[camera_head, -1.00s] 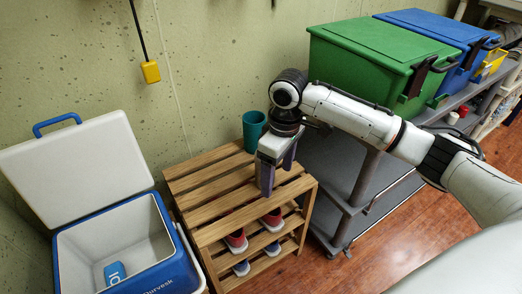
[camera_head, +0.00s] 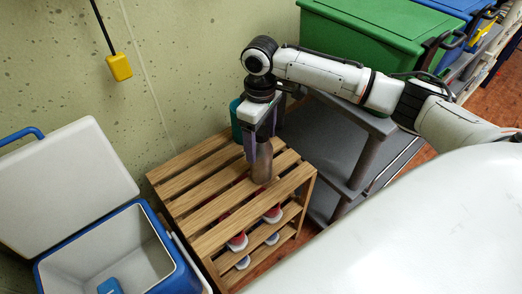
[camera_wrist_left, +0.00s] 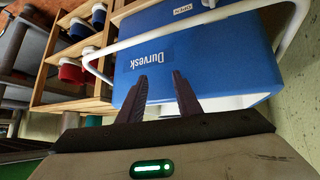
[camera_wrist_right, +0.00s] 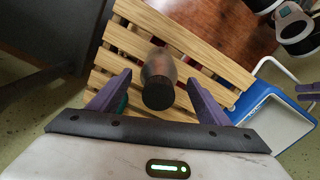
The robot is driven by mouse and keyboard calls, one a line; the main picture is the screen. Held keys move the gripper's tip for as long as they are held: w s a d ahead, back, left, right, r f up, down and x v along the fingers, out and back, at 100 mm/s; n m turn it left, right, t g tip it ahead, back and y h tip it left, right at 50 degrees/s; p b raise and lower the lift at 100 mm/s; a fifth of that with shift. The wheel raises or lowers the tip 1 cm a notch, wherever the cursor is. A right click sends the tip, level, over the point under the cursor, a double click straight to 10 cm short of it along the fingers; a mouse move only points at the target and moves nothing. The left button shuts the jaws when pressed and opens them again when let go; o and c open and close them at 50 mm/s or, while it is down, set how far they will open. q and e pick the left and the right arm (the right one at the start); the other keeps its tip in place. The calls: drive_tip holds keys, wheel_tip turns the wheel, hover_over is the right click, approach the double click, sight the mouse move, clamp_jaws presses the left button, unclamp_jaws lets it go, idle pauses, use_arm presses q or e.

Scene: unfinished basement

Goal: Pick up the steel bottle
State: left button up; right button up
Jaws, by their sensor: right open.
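The steel bottle (camera_head: 262,165) stands upright on the top slats of the wooden rack (camera_head: 205,188), near its right end. My right gripper (camera_head: 261,146) is above it and partly hides its upper part. In the right wrist view the bottle (camera_wrist_right: 158,82) shows dark end up between the spread purple fingers of the right gripper (camera_wrist_right: 160,76), with a gap on each side. My left gripper (camera_wrist_left: 160,76) is open and empty in front of the blue cooler (camera_wrist_left: 190,55). It is outside the head view.
A teal cup (camera_head: 236,120) stands close behind the bottle, by the right gripper. The open cooler (camera_head: 125,250) is left of the rack. A grey cart (camera_head: 325,150) with a green bin (camera_head: 370,30) is on the right.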

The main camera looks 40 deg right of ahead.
wheel_tip(320, 180, down, 4)
drive_tip(key=shift+s+d+f+b, duration=0.1)
drive_tip(key=shift+d+f+b, duration=0.1)
drive_tip(key=shift+b, duration=0.25)
drive_tip(key=shift+a, duration=0.1)
drive_tip(key=shift+c, duration=0.4)
drive_tip(key=c, duration=1.4)
drive_tip(key=shift+r, duration=0.1)
drive_tip(key=shift+c, duration=0.5)
